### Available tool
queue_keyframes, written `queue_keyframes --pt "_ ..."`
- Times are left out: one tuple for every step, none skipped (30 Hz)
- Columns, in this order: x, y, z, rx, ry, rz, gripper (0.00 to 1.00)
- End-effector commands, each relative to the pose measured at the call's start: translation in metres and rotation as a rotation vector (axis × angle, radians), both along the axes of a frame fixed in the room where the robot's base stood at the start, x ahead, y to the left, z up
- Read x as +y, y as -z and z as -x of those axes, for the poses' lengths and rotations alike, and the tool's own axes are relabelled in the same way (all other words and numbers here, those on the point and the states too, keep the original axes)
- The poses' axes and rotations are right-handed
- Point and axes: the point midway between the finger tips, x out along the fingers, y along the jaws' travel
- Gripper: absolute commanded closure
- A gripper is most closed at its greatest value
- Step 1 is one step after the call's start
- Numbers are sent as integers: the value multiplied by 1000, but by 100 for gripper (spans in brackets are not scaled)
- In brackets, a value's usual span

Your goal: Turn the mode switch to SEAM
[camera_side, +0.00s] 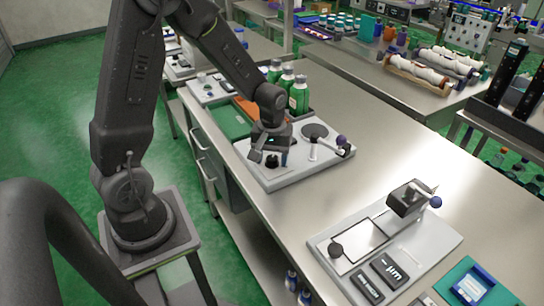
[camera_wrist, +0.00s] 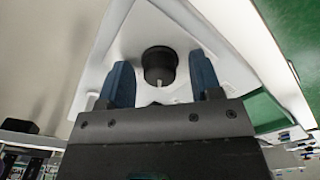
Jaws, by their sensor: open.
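The mode switch is a round black knob (camera_wrist: 159,64) with a pale pointer mark at its lower edge in the wrist view. It stands on a white machine base (camera_wrist: 140,30), and no SEAM lettering is readable. In the side view the knob (camera_side: 272,161) shows just below my gripper, on the near left part of the white base (camera_side: 285,178). My gripper (camera_wrist: 161,80) is open, its two blue fingers on either side of the knob in the picture and apart from it. I cannot tell how far above the knob the fingertips are.
A dark round plate (camera_side: 314,131) and an arm with a dark end (camera_side: 343,146) stand on the same base to the right. Green bottles (camera_side: 299,96) and a green mat (camera_side: 230,121) are behind. Another white device (camera_side: 385,250) stands nearer on the bench.

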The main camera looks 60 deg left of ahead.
Motion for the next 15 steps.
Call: queue_keyframes --pt "0 0 0 0 0 0 41" --pt "0 0 0 0 0 0 44" --pt "0 0 0 0 0 0 48" --pt "0 0 0 0 0 0 51" --pt "0 0 0 0 0 0 54" --pt "0 0 0 0 0 0 58" --pt "0 0 0 0 0 0 60" --pt "0 0 0 0 0 0 63" --pt "0 0 0 0 0 0 67" --pt "0 0 0 0 0 0 70" --pt "0 0 0 0 0 0 73" --pt "0 0 0 0 0 0 77" --pt "0 0 0 0 0 0 80" --pt "0 -1 0 0 0 0 82" --pt "0 -1 0 0 0 0 86"
